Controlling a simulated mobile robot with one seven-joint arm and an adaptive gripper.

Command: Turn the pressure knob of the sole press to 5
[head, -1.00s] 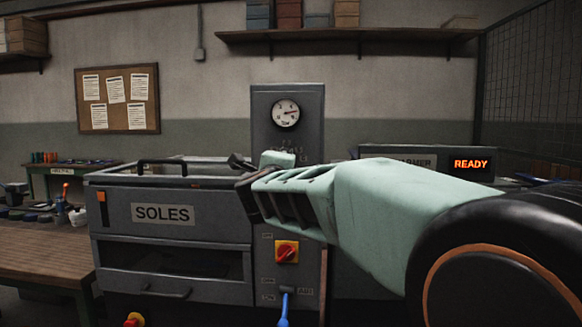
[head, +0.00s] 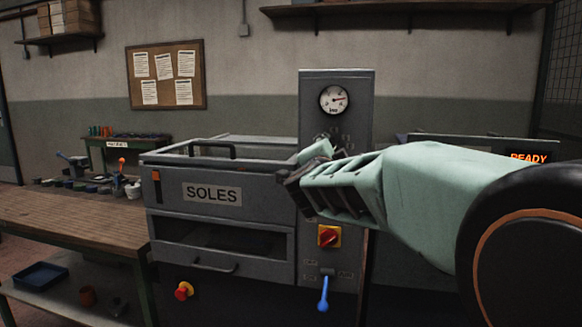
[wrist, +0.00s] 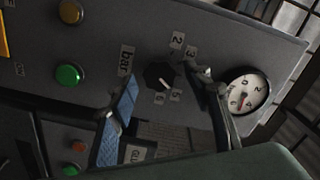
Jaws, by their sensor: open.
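The sole press (head: 212,194), labelled SOLES, has a tall grey control column (head: 354,112) at its right. In the wrist view the dark pressure knob (wrist: 158,74) sits on the panel with number labels around it and a pale pointer line. The pointer slants to the lower right in that picture, towards a small label that I cannot read surely. My gripper (head: 306,168) is in front of the column and hides the knob in the head view. In the wrist view my gripper (wrist: 168,82) is open, its fingers on either side of the knob; contact cannot be told.
A pressure gauge (head: 334,99) is above the knob and also shows in the wrist view (wrist: 246,91). A red rotary switch (head: 329,236) and a blue lever (head: 323,293) are below. Yellow (wrist: 71,12) and green (wrist: 69,74) buttons share the panel. A wooden bench (head: 75,222) stands left.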

